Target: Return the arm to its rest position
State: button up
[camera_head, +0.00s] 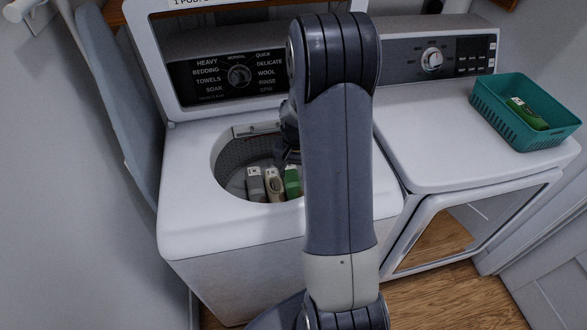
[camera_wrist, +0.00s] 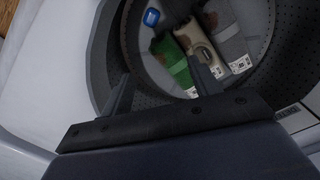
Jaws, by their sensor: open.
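My arm rises in front of the open top-load washer (camera_head: 180,190) in the head view. My gripper (camera_head: 284,150) is above the drum opening, partly hidden behind my own arm link. In the wrist view my gripper (camera_wrist: 160,72) has its two fingers spread apart with nothing visibly held between them. They point into the perforated drum. In the drum lie a grey item (camera_head: 255,185), a cream and brown item (camera_head: 273,186) and a green item (camera_head: 292,182), side by side. A small blue object (camera_wrist: 151,17) also shows in the drum in the wrist view.
The washer's raised lid (camera_head: 153,60) stands behind the opening. The dryer (camera_head: 430,130) stands close on the right, with a teal basket (camera_head: 500,122) holding a green item (camera_head: 527,112) on top. An ironing board (camera_head: 120,100) leans at the left wall.

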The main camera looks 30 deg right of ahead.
jog(key=shift+f, duration=0.1)
notch_tip(320, 180, down, 13)
jog(key=p, duration=0.1)
dwell(0.6)
